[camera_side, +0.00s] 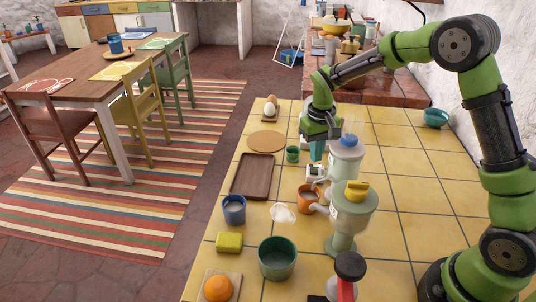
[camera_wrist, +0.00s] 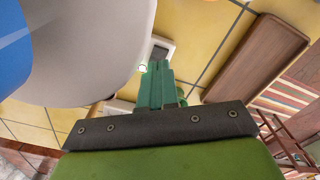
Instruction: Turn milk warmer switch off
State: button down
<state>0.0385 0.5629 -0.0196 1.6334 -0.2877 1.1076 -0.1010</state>
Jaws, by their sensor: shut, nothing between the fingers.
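The milk warmer (camera_side: 345,158) looks like a pale upright vessel with a blue lid on the yellow tiled counter. In the wrist view its large pale body (camera_wrist: 90,45) fills the upper left. A small white box with a dark part, seemingly the switch (camera_side: 315,171), sits beside it on the left; it also shows in the wrist view (camera_wrist: 167,44). A small greenish glow is by its edge. My gripper (camera_side: 317,156) is shut and empty, its teal fingers pointing down just above the box. In the wrist view the fingertips (camera_wrist: 158,66) overlap the box edge; contact cannot be told.
A second pale vessel with a yellow lid (camera_side: 352,208) and an orange mug (camera_side: 308,198) stand in front. A green cup (camera_side: 292,154) and a brown tray (camera_side: 252,176) lie to the left. Open tiles (camera_side: 420,200) are at the right.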

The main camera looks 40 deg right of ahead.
aim_at(314, 172)
jog(key=shift+r, duration=2.1)
jog(key=s+a+r+t+y, duration=0.1)
jog(key=s+a+r+t, duration=0.25)
jog(key=s+r, duration=0.8)
jog(key=s+a+r+m+t+y, duration=0.1)
jog(key=s+a+t, duration=0.1)
jog(key=s, duration=0.8)
jog(key=shift+s+r+t, duration=0.15)
jog(key=shift+s+t, duration=0.15)
jog(key=shift+t, duration=0.55)
jog(key=shift+w+a+r, duration=0.1)
